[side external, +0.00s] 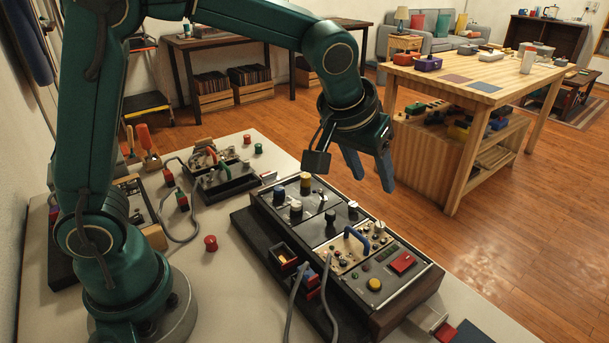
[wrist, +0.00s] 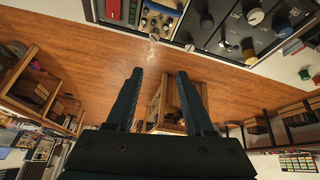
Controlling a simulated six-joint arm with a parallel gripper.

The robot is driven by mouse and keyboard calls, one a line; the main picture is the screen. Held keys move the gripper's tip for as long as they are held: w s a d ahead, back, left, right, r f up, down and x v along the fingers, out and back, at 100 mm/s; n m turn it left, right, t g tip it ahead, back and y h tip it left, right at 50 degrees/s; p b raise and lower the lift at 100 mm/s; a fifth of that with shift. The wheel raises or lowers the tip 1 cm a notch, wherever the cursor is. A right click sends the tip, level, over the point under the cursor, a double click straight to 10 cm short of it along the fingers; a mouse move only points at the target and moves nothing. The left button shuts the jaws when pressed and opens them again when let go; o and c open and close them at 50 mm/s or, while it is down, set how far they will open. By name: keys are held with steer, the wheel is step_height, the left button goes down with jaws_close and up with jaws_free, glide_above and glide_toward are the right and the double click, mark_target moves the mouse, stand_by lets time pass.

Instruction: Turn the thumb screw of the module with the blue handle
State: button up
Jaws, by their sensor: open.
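The module with the blue handle (side external: 357,239) is a beige panel set in a long dark console (side external: 322,232) on the pale bench. The blue handle also shows at the top of the wrist view (wrist: 178,14). Small round fittings sit around it; a pale knob (side external: 380,227) is at its far edge. I cannot tell surely which fitting is the thumb screw. My gripper (side external: 372,184) is open and empty, above and beyond the console's far edge, apart from it. In the wrist view my gripper (wrist: 160,72) points over the wooden floor.
Near the module are a red block (side external: 402,262), a yellow button (side external: 374,284) and several knobs. Grey cables (side external: 327,292) hang over the console's near side. A red knob (side external: 210,243) stands on the bench. The wooden table (side external: 470,85) stands behind, across open floor.

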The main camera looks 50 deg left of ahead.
steer(key=g, duration=0.1)
glide_above(380, 224)
steer(key=s, duration=0.3)
steer(key=shift+m, duration=0.4)
steer(key=f, duration=0.5)
steer(key=shift+w+d+f, duration=0.1)
steer(key=shift+w+d, duration=0.1)
steer(key=shift+x, duration=2.2)
jaws_close()
